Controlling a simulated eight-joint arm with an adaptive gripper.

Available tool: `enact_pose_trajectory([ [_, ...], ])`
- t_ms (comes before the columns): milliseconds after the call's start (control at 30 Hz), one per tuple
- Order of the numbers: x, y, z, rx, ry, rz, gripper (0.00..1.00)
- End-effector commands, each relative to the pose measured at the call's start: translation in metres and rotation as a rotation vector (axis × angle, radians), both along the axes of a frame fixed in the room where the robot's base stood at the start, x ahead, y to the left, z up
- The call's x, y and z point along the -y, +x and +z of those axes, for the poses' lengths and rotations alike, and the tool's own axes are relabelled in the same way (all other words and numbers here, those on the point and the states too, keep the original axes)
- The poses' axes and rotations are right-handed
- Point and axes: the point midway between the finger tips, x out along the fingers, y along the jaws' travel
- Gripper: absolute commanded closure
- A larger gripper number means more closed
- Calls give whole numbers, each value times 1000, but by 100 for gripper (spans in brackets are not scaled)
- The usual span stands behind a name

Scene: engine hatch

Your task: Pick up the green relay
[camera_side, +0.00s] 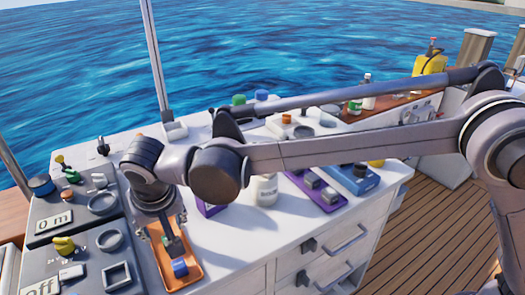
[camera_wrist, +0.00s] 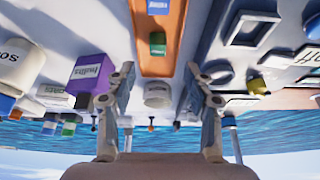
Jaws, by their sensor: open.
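The green relay (camera_wrist: 157,43) is a small green block in the orange tray (camera_wrist: 143,50) in the wrist view. My gripper (camera_wrist: 160,70) is open there, with its fingers spread to either side and nothing held between them. The relay shows just beyond the gap between the fingertips, apart from both. A blue relay (camera_wrist: 158,6) lies farther along the same tray. In the side view my gripper (camera_side: 162,226) points down over the orange tray (camera_side: 193,280), where the blue relay (camera_side: 180,267) shows.
Grey control panels (camera_side: 85,250) with knobs and switches stand left of the tray. A purple box (camera_wrist: 92,72) and a white bottle (camera_side: 265,190) stand on the counter, with a purple tray (camera_side: 318,192) and blue box (camera_side: 352,180) farther right.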

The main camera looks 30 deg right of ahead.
Motion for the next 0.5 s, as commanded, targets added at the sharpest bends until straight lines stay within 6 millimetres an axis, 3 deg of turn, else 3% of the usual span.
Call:
enact_pose_trajectory([
  [200,1,13,-29,0,0,-1,47],
  [500,3,23,-50,0,0,-1,47],
])
